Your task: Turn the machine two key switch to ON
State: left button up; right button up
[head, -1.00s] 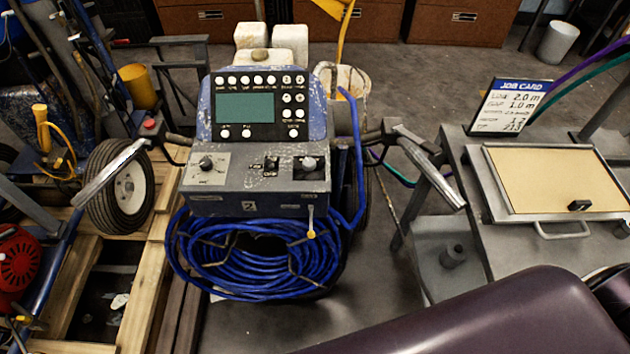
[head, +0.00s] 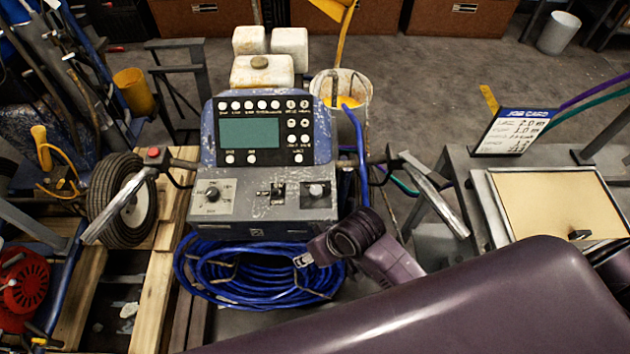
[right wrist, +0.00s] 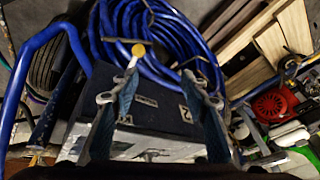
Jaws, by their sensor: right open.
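Machine two (head: 263,229) is a worn blue and grey unit with a green screen. Its lower panel carries a black rotary knob (head: 212,194) on a pale plate, a small black switch (head: 278,192) and a pale round knob (head: 316,190) on a black plate. The key switch cannot be told for sure among these. In the right wrist view, a thin metal stem with a yellow end (right wrist: 120,79) shows by the front face marked 2. My right gripper (head: 303,260) is low before the machine's front right, over the hose; its open, empty fingers (right wrist: 150,86) show apart. My left gripper is out of view.
A coiled blue hose (head: 250,275) hangs below the panel. Handlebars (head: 120,205) and (head: 436,205) stick out on both sides. A job card (head: 512,131) and a tan-topped tray (head: 560,203) stand on the right bench. A wooden pallet (head: 160,270) is at left.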

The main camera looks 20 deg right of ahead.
jog(key=w+a+r+n+g, duration=0.1)
jog(key=w+a+r+n, duration=0.2)
jog(key=w+a+r, duration=0.35)
jog(key=shift+g+h, duration=0.6)
jog(key=shift+g, duration=0.1)
jog(key=w+d+r, duration=0.1)
jog(key=r, duration=0.1)
jog(key=w+d+r+p, duration=0.1)
jog(key=w+d, duration=0.1)
jog(key=shift+d+r, duration=0.15)
jog(key=shift+r, duration=0.25)
notch_tip(320, 180, up, 4)
jog(key=m+h, duration=0.2)
send_over(315, 190)
jog(key=shift+f+g, duration=0.15)
jog(key=shift+g, duration=0.15)
notch_tip(315, 190, down, 8)
jog(key=shift+w+r+p, duration=0.1)
jog(key=shift+r+p, duration=0.1)
jog(key=shift+p, duration=0.45)
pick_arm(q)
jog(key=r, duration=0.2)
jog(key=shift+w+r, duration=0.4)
pick_arm(e)
jog(key=shift+c, duration=0.3)
